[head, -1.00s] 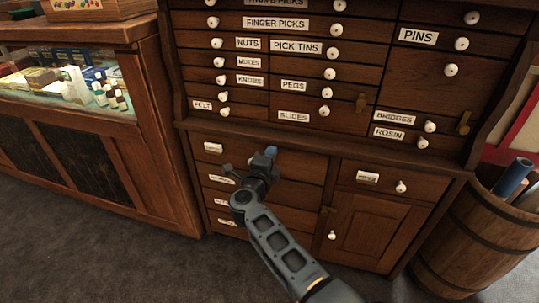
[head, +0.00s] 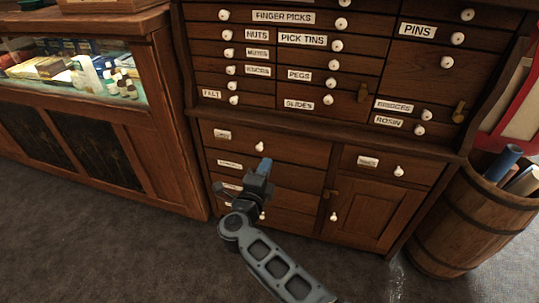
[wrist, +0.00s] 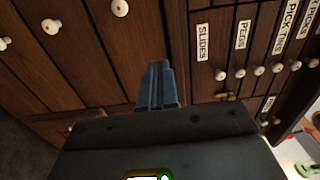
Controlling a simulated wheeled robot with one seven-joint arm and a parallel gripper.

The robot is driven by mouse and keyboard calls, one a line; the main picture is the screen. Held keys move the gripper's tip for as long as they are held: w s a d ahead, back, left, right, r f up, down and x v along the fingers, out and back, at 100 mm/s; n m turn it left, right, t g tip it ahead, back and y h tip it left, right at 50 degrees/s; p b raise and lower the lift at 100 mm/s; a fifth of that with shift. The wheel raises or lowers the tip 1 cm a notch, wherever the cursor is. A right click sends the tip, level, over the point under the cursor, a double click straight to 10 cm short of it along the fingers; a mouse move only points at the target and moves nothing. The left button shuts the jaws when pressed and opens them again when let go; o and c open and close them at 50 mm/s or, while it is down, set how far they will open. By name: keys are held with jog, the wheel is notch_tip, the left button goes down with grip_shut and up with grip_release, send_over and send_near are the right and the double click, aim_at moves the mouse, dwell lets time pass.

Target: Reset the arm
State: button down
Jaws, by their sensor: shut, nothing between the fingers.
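My arm reaches up from the bottom of the head view, and my gripper (head: 264,167) is in front of the lower drawers of a wooden cabinet (head: 300,127). The gripper's blue fingers are together with nothing between them. In the wrist view the shut fingers (wrist: 158,84) point toward the cabinet front, with the drawers tilted in the picture. Part of the lower left drawers is hidden behind my arm. I cannot tell how far the fingertips are from the drawer fronts.
A glass-topped display counter (head: 90,110) stands at the left. A wooden barrel (head: 460,225) with rolled tubes (head: 503,163) stands at the right. White knobs (head: 259,147) and small latches (head: 330,193) stick out from the cabinet. Grey carpet (head: 110,240) is clear at the lower left.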

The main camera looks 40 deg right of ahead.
jog(key=shift+s+a, duration=0.45)
jog(key=shift+a, duration=0.1)
jog(key=s+a+r+n+t+y, duration=0.1)
jog(key=s+a+r+n+y, duration=0.35)
jog(key=s+n, duration=0.8)
jog(key=s+a+r+n+t+y, duration=0.25)
jog(key=s+r+n+y, duration=0.35)
jog(key=s, duration=1.1)
jog(key=s+a+r+n+t+y, duration=0.1)
jog(key=s+a+r+n+y, duration=0.25)
jog(key=s+n, duration=0.9)
notch_tip(320, 180, up, 15)
jog(key=s+m+p, duration=0.2)
jog(key=p, duration=1.4)
jog(key=shift+a+f+y, duration=0.15)
jog(key=shift+y, duration=0.15)
